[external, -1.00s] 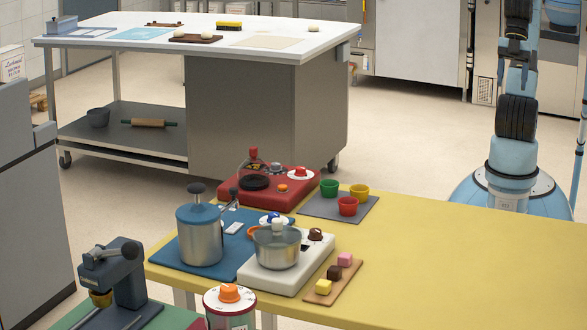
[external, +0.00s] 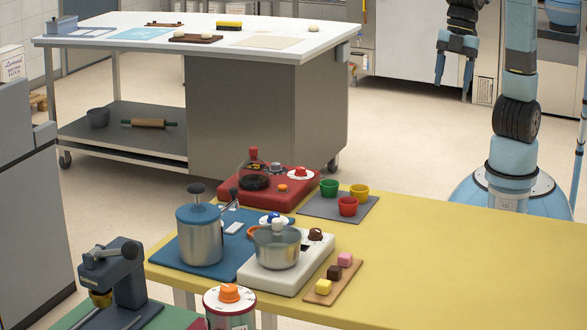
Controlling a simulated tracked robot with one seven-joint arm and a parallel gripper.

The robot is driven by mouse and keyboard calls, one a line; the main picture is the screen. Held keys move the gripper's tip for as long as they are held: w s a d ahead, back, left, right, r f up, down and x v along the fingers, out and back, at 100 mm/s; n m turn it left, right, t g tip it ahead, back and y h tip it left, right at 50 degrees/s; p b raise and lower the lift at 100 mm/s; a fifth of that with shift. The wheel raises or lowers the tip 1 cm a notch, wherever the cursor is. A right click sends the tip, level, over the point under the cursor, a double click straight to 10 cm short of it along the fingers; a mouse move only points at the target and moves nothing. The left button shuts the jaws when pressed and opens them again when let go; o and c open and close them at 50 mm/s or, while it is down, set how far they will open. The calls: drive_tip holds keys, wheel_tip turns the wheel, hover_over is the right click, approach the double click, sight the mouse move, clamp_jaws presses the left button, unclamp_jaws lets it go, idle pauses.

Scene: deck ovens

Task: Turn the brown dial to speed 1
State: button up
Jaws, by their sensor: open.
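The brown dial (external: 315,234) sits on the right part of a white base (external: 283,282) on the yellow table. A steel pot or bowl (external: 277,248) stands on the same base, left of the dial. The dial's markings are too small to read. My gripper (external: 453,88) hangs in the upper right, fingers pointing down and spread apart. It is open and empty, well above and behind the table, far from the dial.
A red unit (external: 265,190) and several small cups (external: 348,206) are behind. A wooden board (external: 333,280) with coloured cubes lies right of the base. The table's (external: 450,260) right side is clear.

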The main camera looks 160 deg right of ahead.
drive_tip(key=w+d+f+g, duration=0.1)
drive_tip(key=w+d+f, duration=0.6)
drive_tip(key=w+d, duration=0.5)
drive_tip(key=g+y, duration=0.1)
drive_tip(key=g, duration=0.1)
hover_over(316, 230)
wheel_tip(316, 230, down, 13)
wheel_tip(316, 230, down, 14)
drive_tip(key=shift+r, duration=0.2)
drive_tip(key=shift+c, duration=0.4)
drive_tip(key=c, duration=0.9)
